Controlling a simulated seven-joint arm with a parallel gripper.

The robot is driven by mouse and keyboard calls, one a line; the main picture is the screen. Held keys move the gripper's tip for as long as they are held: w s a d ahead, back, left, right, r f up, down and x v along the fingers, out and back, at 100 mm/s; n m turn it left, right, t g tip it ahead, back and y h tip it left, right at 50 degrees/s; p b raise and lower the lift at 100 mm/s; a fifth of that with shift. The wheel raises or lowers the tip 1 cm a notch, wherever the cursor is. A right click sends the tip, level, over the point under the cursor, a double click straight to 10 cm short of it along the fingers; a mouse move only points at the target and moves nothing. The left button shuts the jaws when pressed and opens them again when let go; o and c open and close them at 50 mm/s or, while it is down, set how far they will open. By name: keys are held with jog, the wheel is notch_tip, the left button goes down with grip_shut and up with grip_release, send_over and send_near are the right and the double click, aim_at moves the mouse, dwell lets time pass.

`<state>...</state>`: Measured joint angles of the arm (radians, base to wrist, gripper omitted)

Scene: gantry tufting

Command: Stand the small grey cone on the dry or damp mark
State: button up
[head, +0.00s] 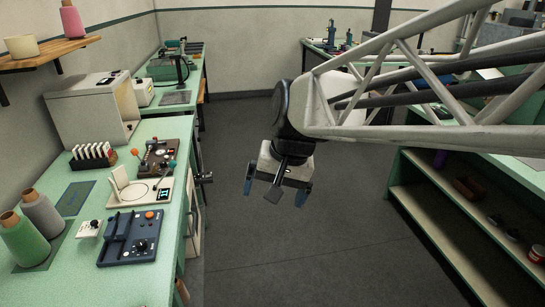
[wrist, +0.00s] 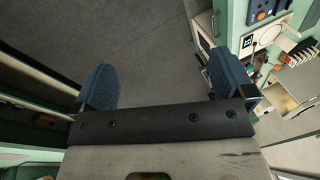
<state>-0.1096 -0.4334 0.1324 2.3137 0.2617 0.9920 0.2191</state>
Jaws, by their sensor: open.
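A grey yarn cone (head: 42,214) with a brown tip stands upright on the left green bench, behind a green yarn cone (head: 25,241). A dark flat rectangular mark (head: 75,197) lies bare to the right of the grey cone. Another dark flat patch (head: 44,264) lies partly under the green cone; I cannot tell whether the grey cone's base touches it. No lettering on either is readable. My gripper (head: 275,192) hangs open and empty over the aisle, well right of the cones. Its two blue fingers also show apart in the wrist view (wrist: 165,82).
Near the cones are a small white dial box (head: 89,229), a dark blue dial unit (head: 130,238), a white plate device (head: 138,188) and a rack of white cards (head: 93,155). A wall shelf (head: 48,53) overhangs the bench. The aisle floor is clear.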

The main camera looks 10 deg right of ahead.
jog(key=s+d+f+n+t+h, duration=0.1)
jog(key=s+d+f+n+h, duration=0.1)
jog(key=s+d, duration=0.6)
jog(key=s+f, duration=0.1)
jog(key=s, duration=0.2)
jog(key=shift+s+d+f+n+h, duration=0.2)
jog(key=shift+d+f+n+h, duration=0.1)
jog(key=shift+d+h, duration=0.1)
dwell(0.6)
